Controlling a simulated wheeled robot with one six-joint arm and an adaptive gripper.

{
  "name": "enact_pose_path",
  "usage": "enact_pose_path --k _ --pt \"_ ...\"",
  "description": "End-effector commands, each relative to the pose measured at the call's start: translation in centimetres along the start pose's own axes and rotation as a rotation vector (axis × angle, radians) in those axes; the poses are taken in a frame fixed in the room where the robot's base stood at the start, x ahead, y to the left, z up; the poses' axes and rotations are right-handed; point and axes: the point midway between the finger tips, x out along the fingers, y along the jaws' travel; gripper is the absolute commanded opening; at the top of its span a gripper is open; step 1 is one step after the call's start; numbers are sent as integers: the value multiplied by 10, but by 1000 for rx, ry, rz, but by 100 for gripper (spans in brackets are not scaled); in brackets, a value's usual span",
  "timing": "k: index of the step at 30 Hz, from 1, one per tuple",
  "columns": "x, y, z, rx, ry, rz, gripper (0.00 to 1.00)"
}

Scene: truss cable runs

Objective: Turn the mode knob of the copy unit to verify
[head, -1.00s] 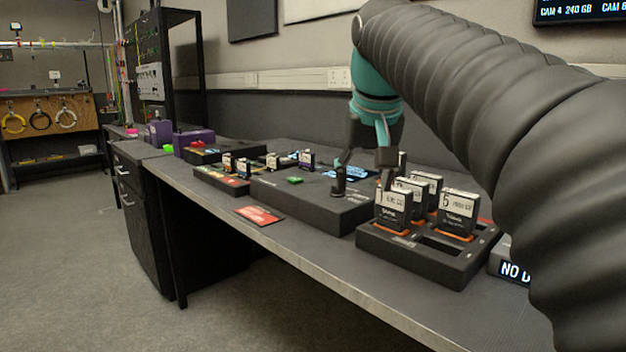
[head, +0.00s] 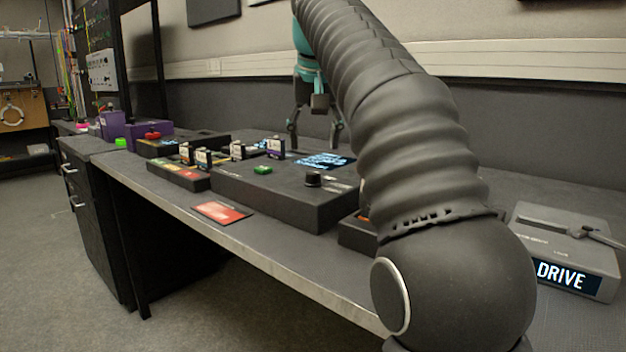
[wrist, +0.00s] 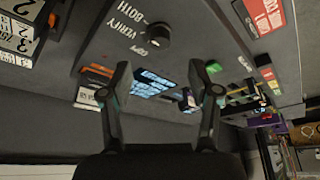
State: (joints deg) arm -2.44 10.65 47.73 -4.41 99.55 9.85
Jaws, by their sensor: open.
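The copy unit (head: 290,204) is a low black box on the bench with a lit blue display (head: 325,161) and a green button (head: 263,170). Its round black mode knob (head: 313,179) stands near the right front of the top. In the wrist view the knob (wrist: 157,36) sits beside white labels BOTH, VERIFY and COPY. Which label it points to is too small to tell. My gripper (head: 315,143) is open and empty, behind the knob and apart from it, toward the wall. In the wrist view my gripper's fingers (wrist: 160,82) spread over the display side, with the knob beyond them.
A red card (head: 222,212) lies by the bench's front edge. A grey box with a DRIVE display (head: 566,275) stands at the right. My arm hides most of a black tray (head: 357,233).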

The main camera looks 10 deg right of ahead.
Motion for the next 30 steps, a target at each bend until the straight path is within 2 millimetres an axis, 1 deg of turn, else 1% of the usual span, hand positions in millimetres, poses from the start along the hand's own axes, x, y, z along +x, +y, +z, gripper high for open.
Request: enact_pose_path --k 1,3,9,12,18,26,27,28,29,30 --pt "14 0 2 0 -2 0 62" --pt "27 0 2 0 -2 1 62" --pt "59 0 2 1 0 0 62" --pt "70 0 1 1 0 0 62" --pt "79 0 0 0 1 0 62" --pt "80 0 0 0 1 0 62" --pt "80 0 0 0 1 0 57" --pt "80 0 0 0 1 0 49" --pt "80 0 0 0 1 0 42" --pt "80 0 0 0 1 0 32"
